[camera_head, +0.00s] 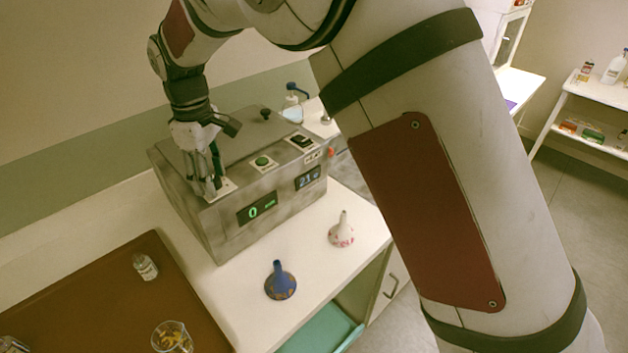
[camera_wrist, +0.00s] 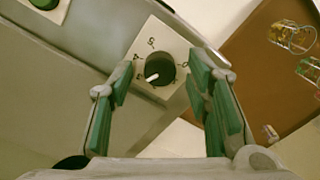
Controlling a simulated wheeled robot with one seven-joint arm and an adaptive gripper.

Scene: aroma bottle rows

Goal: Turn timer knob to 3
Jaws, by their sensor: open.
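The timer knob (camera_wrist: 160,68) is a round black dial with a white pointer mark, on a white plate (camera_wrist: 143,45) with markings around it. In the wrist view the pointer mark faces the lower left; the markings are too small to read surely. My gripper (camera_wrist: 160,76) is open, its green-padded fingers on either side of the knob with gaps visible. In the head view my gripper (camera_head: 208,185) points down at the grey machine (camera_head: 235,218) and hides the knob. The machine's green display (camera_head: 257,209) reads 0.
The machine top also has a green button (camera_head: 262,162) and a black switch (camera_head: 301,140). A brown tray (camera_head: 95,295) with glassware lies at the left.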

